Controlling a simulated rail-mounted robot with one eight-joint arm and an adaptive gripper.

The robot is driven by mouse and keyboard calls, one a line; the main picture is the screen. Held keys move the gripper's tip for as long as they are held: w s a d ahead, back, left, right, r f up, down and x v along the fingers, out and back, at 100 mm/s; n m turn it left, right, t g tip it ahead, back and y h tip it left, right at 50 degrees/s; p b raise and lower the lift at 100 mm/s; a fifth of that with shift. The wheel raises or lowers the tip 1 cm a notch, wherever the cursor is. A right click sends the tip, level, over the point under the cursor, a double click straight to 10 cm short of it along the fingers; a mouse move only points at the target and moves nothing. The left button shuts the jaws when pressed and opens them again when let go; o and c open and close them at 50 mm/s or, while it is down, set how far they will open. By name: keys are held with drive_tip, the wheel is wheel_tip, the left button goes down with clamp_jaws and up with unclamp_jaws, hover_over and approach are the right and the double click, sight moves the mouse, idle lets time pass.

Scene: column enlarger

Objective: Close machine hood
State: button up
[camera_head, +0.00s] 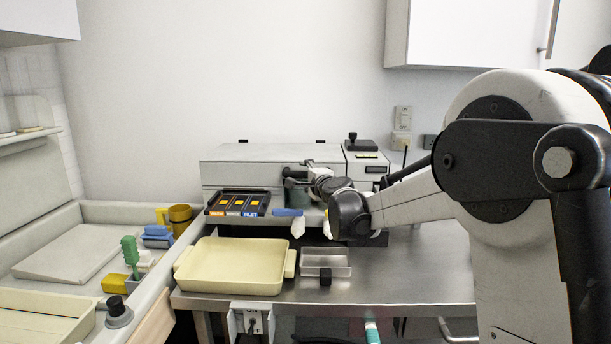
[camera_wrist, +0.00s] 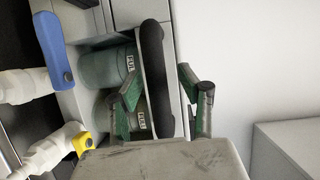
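The grey machine stands at the back of the steel counter, with its wide hood (camera_head: 235,172) facing me; how far the hood stands open I cannot tell. In the wrist view a black bar handle (camera_wrist: 154,75) runs along a pale panel edge. My gripper (camera_wrist: 160,90) is open, its green-padded fingers on either side of this handle, with small gaps visible. Whether a finger touches it is unclear. In the head view my gripper (camera_head: 297,176) is at the machine's front, partly hidden by my wrist. Labelled grey-green bottles (camera_wrist: 108,68) show beside the handle.
A blue-handled tap (camera_head: 287,212) and a yellow-handled one (camera_wrist: 82,143) sit below the bottles. The counter's right side is clear. A wall cabinet (camera_head: 460,35) hangs above.

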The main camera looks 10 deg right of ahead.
drive_tip(key=shift+s, duration=0.1)
drive_tip(key=v, duration=1.2)
drive_tip(key=shift+r, duration=0.1)
idle(0.3)
drive_tip(key=s+a+f+n+g+y, duration=0.15)
drive_tip(key=s+n, duration=0.35)
drive_tip(key=s, duration=0.5)
drive_tip(key=s+a+f+n+g, duration=0.1)
drive_tip(key=s+n+g, duration=0.25)
drive_tip(key=s, duration=0.55)
drive_tip(key=s+d+f+n+g+h, duration=0.2)
drive_tip(key=s+f, duration=0.4)
drive_tip(key=s, duration=0.5)
drive_tip(key=s+d+f+n+g+h, duration=0.2)
drive_tip(key=s+d+f+n, duration=0.3)
drive_tip(key=s, duration=0.7)
drive_tip(key=shift+d+f+g+h, duration=0.3)
drive_tip(key=shift+d+f+h, duration=0.35)
drive_tip(key=shift+f, duration=0.15)
drive_tip(key=shift+s, duration=0.1)
